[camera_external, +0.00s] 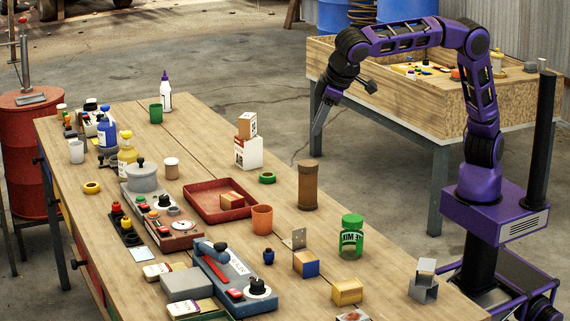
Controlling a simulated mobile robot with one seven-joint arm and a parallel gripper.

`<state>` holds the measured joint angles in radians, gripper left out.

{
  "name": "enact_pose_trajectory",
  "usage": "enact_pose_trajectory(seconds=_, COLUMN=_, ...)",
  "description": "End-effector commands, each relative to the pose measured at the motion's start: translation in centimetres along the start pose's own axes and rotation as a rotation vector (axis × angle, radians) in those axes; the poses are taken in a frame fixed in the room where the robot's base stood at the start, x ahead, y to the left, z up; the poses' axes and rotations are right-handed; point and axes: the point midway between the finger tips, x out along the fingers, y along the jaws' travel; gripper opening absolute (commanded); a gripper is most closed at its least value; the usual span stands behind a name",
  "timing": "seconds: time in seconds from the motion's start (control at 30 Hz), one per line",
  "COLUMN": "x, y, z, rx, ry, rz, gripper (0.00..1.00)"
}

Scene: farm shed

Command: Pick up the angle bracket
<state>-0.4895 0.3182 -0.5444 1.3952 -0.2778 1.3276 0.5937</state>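A small grey metal plate with holes, which looks like the angle bracket (297,238), stands upright on the long wooden table (225,145), just behind a blue and tan block (306,264). Its lower part is partly hidden, so I cannot make out its full shape. My purple arm reaches up and to the left from its base at the right. My gripper (319,116) points down, high above and well apart from the bracket, in front of the second table. Its fingers are too small and dark to tell whether they are open.
A green-capped jar (351,236), a brown cylinder (308,186) and an orange cup (262,219) stand around the bracket. A yellow block (347,292) and grey metal piece (424,282) are nearer the right edge.

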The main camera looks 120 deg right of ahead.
Motion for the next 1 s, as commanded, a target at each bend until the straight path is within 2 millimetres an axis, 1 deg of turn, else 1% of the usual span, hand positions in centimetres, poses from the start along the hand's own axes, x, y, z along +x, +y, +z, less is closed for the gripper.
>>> enact_pose_trajectory(seconds=0.03, x=1.5, y=-0.8, z=-0.4, rx=-0.069, ry=-0.040, rz=-0.015, gripper=0.38)
enact_pose_trajectory(seconds=0.2, x=6.1, y=-3.8, z=-0.7, rx=-0.321, ry=-0.161, rz=-0.139, gripper=0.38)
enact_pose_trajectory(seconds=0.3, x=8.4, y=-5.1, z=-0.8, rx=-0.438, ry=-0.210, rz=-0.231, gripper=0.38)
enact_pose_trajectory(seconds=0.4, x=9.9, y=-5.9, z=-0.9, rx=-0.519, ry=-0.237, rz=-0.311, gripper=0.38)
enact_pose_trajectory(seconds=0.5, x=10.7, y=-6.3, z=-1.0, rx=-0.569, ry=-0.248, rz=-0.366, gripper=0.38)
enact_pose_trajectory(seconds=0.67, x=11.9, y=-6.9, z=-0.7, rx=-0.596, ry=-0.253, rz=-0.395, gripper=0.38)
enact_pose_trajectory(seconds=0.77, x=13.5, y=-7.4, z=0.0, rx=-0.596, ry=-0.255, rz=-0.394, gripper=0.38)
enact_pose_trajectory(seconds=1.0, x=18.3, y=-8.8, z=1.9, rx=-0.596, ry=-0.256, rz=-0.392, gripper=0.38)
